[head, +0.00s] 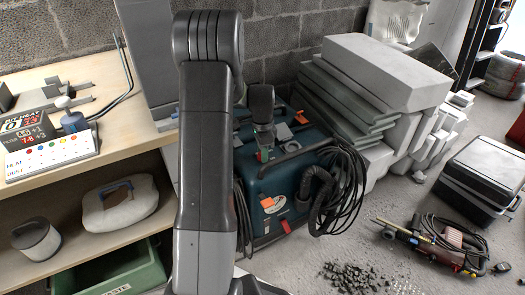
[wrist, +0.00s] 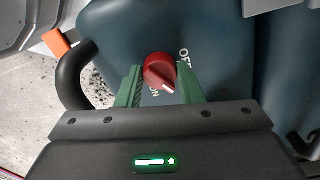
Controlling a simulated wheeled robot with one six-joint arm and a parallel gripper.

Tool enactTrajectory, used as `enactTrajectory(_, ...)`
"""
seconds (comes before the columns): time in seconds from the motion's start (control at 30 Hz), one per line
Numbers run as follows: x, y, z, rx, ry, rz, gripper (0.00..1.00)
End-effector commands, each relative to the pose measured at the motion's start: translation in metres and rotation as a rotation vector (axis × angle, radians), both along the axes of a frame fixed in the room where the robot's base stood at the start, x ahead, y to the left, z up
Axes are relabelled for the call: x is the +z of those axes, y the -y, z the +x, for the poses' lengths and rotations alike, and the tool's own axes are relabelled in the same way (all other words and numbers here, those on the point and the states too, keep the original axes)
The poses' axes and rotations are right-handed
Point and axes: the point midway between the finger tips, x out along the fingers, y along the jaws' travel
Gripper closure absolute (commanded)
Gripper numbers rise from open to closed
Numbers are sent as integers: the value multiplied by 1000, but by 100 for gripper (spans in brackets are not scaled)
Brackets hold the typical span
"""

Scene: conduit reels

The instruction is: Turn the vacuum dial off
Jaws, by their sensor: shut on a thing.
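The vacuum (head: 272,190) is a dark teal machine on the floor, standing between the bench and the stacked slabs. Its red dial (wrist: 158,69) shows in the wrist view. The dial's white mark points down and slightly right, toward the ON lettering below it. The OFF lettering (wrist: 185,57) is at the upper right of the dial. My gripper (wrist: 160,80) has its green fingers on either side of the dial and is shut on it. In the head view my gripper (head: 264,153) is at the top of the vacuum, and the dial is hidden there.
A black hose (head: 318,190) and looped cables hang on the vacuum's right side. The wooden bench (head: 70,75) is at the left, and grey slabs (head: 385,70) are stacked at the right. A power tool (head: 435,243) and a black case (head: 482,178) are on the floor.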

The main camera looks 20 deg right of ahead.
Motion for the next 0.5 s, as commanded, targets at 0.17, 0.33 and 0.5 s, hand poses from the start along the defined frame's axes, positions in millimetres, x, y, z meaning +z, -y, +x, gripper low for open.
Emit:
enactTrajectory(0.17,2,0,0,77,-1,0,89)
enactTrajectory(0.33,4,0,0,206,-2,1,89)
enactTrajectory(0.5,3,0,0,364,-2,1,89)
